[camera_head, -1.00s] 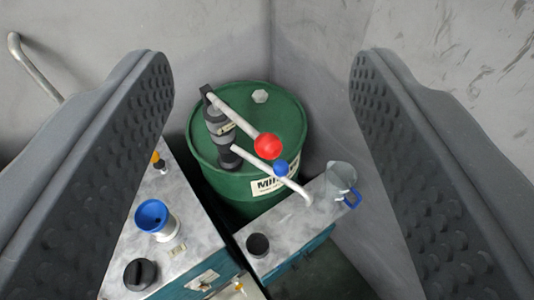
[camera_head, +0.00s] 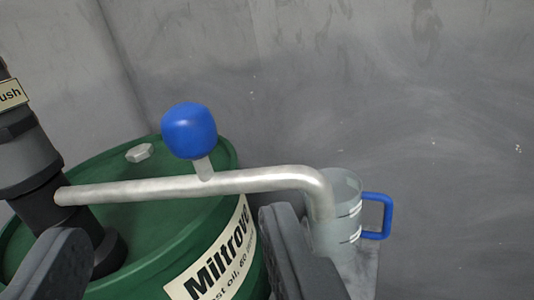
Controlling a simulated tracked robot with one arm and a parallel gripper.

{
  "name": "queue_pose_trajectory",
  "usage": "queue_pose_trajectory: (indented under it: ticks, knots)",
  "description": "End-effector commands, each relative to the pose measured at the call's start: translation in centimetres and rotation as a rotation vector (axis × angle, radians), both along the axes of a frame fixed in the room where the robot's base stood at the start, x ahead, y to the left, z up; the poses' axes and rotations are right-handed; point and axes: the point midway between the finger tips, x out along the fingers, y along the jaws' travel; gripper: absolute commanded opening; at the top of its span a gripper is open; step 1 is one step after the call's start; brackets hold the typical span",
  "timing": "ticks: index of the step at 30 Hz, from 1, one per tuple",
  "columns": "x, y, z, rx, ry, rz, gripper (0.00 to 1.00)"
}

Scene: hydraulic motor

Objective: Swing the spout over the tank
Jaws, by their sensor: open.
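The spout (camera_head: 240,182) is a bare metal pipe coming out of the dark pump body (camera_head: 30,165) on the green drum (camera_head: 150,230). It runs to the right and bends down at its end, in front of or over a clear jug (camera_head: 345,190) with a blue handle. A blue knob (camera_head: 188,130) stands on a short stem on the spout. My gripper (camera_head: 165,255) is open and empty, its fingers low in the picture, below the spout as seen here. The tank is not clearly in view.
A grey wall (camera_head: 400,90) fills the back and right. A pale hex cap (camera_head: 140,152) sits on the drum top. A light surface (camera_head: 358,268) shows below the jug. The drum's label faces me.

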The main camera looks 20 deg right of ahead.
Motion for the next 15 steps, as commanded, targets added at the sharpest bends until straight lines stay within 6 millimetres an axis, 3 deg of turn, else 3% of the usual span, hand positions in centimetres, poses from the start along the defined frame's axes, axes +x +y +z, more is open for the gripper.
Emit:
queue_pose_trajectory:
  ticks: [5, 15]
  knots:
    - [1.3, -0.6, 0.0, -0.002, -0.005, -0.004, 0.53]
    - [6.6, -2.4, -0.1, -0.001, -0.002, -0.005, 0.53]
